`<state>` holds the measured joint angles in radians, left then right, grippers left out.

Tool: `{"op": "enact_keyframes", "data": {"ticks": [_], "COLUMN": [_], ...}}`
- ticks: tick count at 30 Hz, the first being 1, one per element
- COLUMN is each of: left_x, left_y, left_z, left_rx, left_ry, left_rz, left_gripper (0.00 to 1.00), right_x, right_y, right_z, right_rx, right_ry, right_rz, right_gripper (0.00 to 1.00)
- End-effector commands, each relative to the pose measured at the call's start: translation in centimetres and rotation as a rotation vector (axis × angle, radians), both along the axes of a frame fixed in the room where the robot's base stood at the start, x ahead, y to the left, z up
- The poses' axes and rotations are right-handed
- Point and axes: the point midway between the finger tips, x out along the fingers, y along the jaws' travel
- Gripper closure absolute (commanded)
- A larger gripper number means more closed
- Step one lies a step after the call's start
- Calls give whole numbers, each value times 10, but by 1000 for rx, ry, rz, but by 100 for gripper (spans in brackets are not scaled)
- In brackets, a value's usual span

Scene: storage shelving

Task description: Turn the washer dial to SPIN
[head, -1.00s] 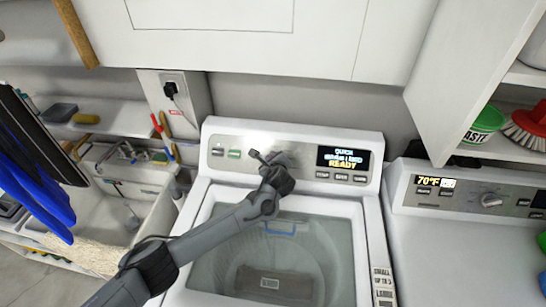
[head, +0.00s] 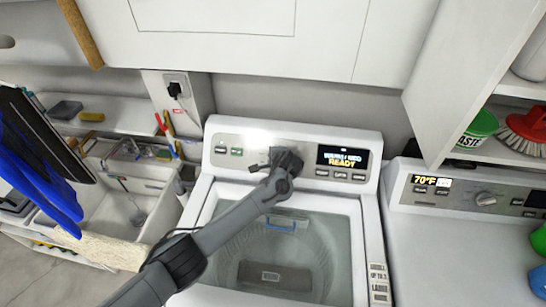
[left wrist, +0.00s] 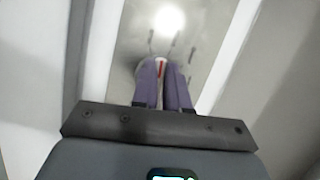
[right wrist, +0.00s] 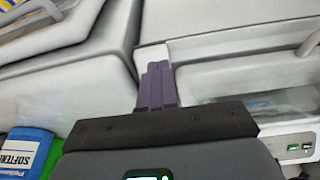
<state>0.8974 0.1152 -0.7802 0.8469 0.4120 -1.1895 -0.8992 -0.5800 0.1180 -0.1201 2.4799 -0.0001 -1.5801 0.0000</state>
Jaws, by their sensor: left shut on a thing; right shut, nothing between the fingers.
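The washer (head: 215,185) stands in the middle of the head view with its lid area showing the drum. Its control panel (head: 222,142) runs along the back, with a lit display (head: 343,158) whose lower line says READY; the upper line is too blurred to read surely. My left gripper (head: 272,158) is at the panel, left of the display, and hides the dial there. In the left wrist view its purple fingers (left wrist: 162,75) are shut on the dial (left wrist: 158,62), a pale knob with a red mark. My right gripper (right wrist: 157,82) is shut and empty, away from the panel.
A second machine (head: 440,235) with its own knob (head: 485,199) stands at right. A sink (head: 125,205) and tools are at left. Cabinets hang above. A softener container (right wrist: 28,152) shows in the right wrist view.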

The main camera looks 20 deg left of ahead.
Motion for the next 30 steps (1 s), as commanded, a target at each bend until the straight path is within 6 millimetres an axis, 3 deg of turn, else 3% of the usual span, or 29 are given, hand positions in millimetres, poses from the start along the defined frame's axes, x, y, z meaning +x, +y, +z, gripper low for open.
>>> {"op": "enact_keyframes", "data": {"ticks": [15,30], "left_x": [-2,-2], "left_y": [-1,-1], "left_z": [-3,-4], "left_rx": [-253,-300], "left_ry": [-50,-62], "left_rz": [233,276], "left_gripper": [100,100], "right_x": [0,0], "right_y": [-2,1], "right_z": [9,10], "right_rx": [-7,3], "right_ry": [0,0], "right_rz": [4,-2], "right_gripper": [100,100]}}
